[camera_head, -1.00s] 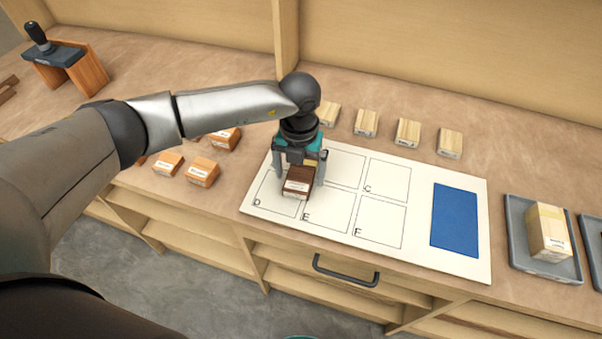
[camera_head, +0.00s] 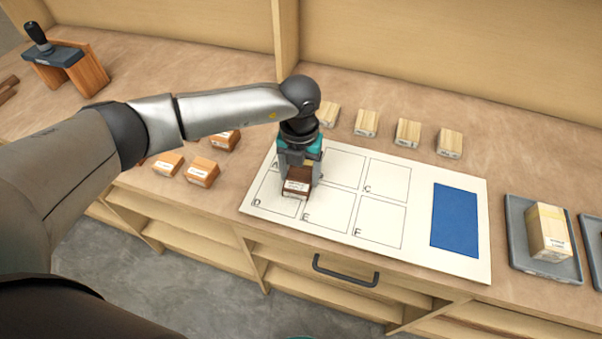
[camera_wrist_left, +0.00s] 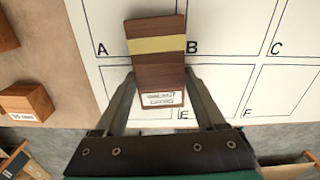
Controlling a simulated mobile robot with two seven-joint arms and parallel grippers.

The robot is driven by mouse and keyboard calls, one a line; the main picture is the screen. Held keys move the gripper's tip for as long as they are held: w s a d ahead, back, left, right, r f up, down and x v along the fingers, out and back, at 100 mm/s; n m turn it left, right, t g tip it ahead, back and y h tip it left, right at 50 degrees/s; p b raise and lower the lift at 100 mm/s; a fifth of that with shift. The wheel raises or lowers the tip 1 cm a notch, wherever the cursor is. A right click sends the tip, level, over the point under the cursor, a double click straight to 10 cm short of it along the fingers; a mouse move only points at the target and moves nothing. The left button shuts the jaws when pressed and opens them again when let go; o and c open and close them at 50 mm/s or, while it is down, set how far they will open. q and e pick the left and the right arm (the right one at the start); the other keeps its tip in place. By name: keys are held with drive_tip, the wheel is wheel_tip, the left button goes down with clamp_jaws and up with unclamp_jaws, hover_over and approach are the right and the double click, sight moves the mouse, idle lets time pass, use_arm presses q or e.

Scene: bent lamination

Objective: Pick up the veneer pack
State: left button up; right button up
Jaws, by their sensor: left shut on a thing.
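The veneer pack (camera_head: 297,186) is a dark brown block with a white label on its near end. In the left wrist view the veneer pack (camera_wrist_left: 158,62) also shows a yellow band across its top. My left gripper (camera_head: 297,181) is shut on the pack, one finger on each side of it; the left wrist view shows the gripper (camera_wrist_left: 160,92) with both fingers at the pack's labelled end. The pack is over the white board (camera_head: 408,255), near cells A, B, D and E. I cannot tell whether it touches the board. My right gripper is not in view.
A blue rectangle (camera_head: 455,220) is on the board's right part. Pale blocks (camera_head: 408,132) stand in a row behind it. Orange-brown blocks (camera_head: 202,172) lie to the left. A grey tray (camera_head: 517,222) with a pale block (camera_head: 548,232) is at right. Cells C and F are clear.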

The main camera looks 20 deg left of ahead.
use_arm(q)
drive_tip(key=shift+c, duration=0.5)
drive_tip(key=shift+r, duration=0.1)
